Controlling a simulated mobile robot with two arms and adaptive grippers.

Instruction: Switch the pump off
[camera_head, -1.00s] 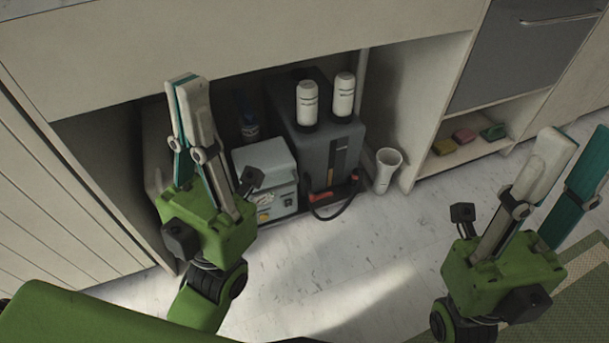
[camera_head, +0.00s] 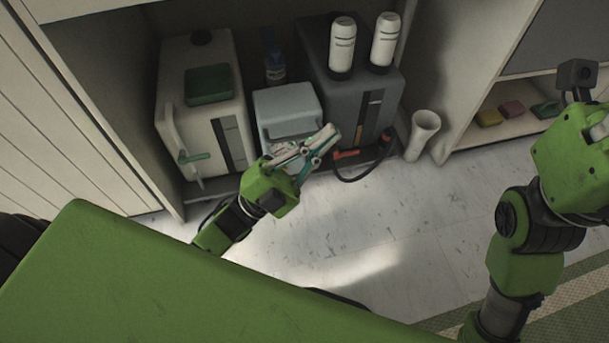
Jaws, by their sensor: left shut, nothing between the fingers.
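The pump looks to be the small pale grey-blue box (camera_head: 287,101) in the middle of the open cabinet, between a white tank and a dark grey tank. My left gripper (camera_head: 328,136) is shut and empty, at the lower right of the box's front. Its fingers point right and cover much of the box's lower front, so the switch cannot be made out. I cannot tell whether the fingers touch the box. My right gripper (camera_head: 574,160) is at the right edge, with its fingers mostly cut off.
The white tank (camera_head: 205,115) has a green block (camera_head: 208,84) on top. The dark grey tank (camera_head: 345,95) carries two white bottles (camera_head: 342,46). A red-handled black hose (camera_head: 347,154) is close to my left fingers. A white cup (camera_head: 423,133) stands right. Floor in front is clear.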

